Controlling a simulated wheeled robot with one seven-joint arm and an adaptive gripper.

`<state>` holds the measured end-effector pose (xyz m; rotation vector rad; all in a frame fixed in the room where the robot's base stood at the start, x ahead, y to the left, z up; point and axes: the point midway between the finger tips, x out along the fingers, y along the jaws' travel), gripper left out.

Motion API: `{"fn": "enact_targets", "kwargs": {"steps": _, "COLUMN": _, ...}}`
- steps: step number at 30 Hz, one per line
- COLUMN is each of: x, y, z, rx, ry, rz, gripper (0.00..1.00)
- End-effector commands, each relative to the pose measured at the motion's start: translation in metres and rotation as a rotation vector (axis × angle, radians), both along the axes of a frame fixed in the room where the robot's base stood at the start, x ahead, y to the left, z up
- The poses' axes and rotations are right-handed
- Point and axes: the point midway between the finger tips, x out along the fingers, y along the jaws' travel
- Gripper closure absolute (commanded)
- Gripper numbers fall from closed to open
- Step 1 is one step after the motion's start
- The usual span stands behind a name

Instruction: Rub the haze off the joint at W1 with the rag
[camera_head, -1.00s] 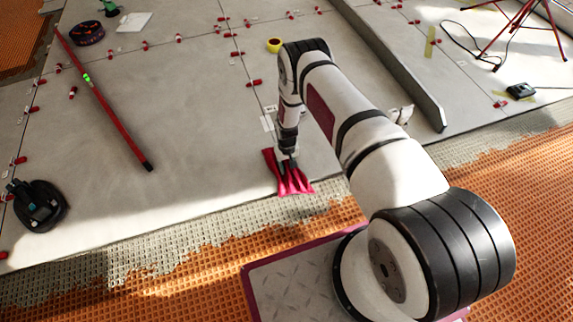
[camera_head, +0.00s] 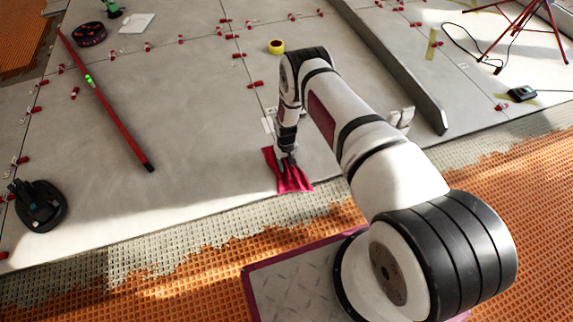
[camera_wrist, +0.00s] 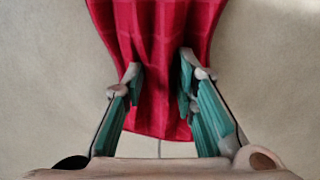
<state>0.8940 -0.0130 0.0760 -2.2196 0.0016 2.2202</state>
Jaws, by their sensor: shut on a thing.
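The rag (camera_head: 290,178) is a crimson cloth lying in folds on the grey tile near its front edge. My gripper (camera_head: 286,160) points down onto it from above. In the wrist view the rag (camera_wrist: 150,40) runs between the two green-padded fingers, and my gripper (camera_wrist: 160,85) is shut on it. A short stretch of a thin joint line (camera_wrist: 160,148) shows below the rag's edge in the wrist view. The rag hides the rest of that line. White labels (camera_head: 268,124) lie on the tile just behind the rag, too small to read; I cannot tell which is W1.
A red level (camera_head: 105,100) lies on the tiles at the left, with a black tool (camera_head: 38,205) nearby. A yellow tape roll (camera_head: 276,46) and several red clips (camera_head: 256,84) stand along the joints behind. A long grey straightedge (camera_head: 395,70) lies right of my arm. Bare tile lies left of the rag.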

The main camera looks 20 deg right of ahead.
Motion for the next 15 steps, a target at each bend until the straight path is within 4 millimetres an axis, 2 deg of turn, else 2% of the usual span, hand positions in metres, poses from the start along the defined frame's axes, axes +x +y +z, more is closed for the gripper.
{"fn": "enact_targets", "kwargs": {"steps": 15, "x": 0.021, "y": 0.000, "z": 0.001, "rx": 0.000, "ry": -0.003, "rz": 0.000, "gripper": 1.00}}
